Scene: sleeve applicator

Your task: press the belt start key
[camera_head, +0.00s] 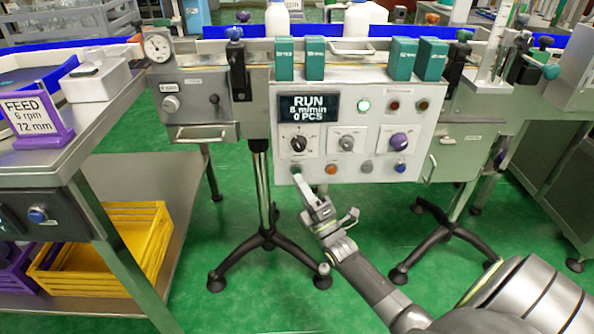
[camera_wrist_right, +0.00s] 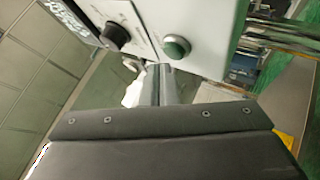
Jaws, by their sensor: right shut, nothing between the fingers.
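The grey control panel (camera_head: 348,185) hangs on the front of the conveyor. Its display (camera_head: 309,108) reads RUN, 8 m/min, 0 PCS. A row of keys runs along its lower edge. The leftmost is the green key (camera_head: 296,169), which I take as the belt start key; it also shows in the right wrist view (camera_wrist_right: 176,47). My right gripper (camera_head: 298,181) is shut and empty, its tip at the panel's lower left corner by this key. In the wrist view the fingertips (camera_wrist_right: 159,70) are close to the key; I cannot tell whether they touch. My left gripper is out of view.
Beside the green key are an orange key (camera_head: 331,169), a grey key (camera_head: 366,167) and a blue key (camera_head: 400,168). Knobs (camera_head: 299,143) sit above. A green lamp (camera_head: 364,105) glows. A table with a FEED sign (camera_head: 32,115) stands left. Green floor below is partly free.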

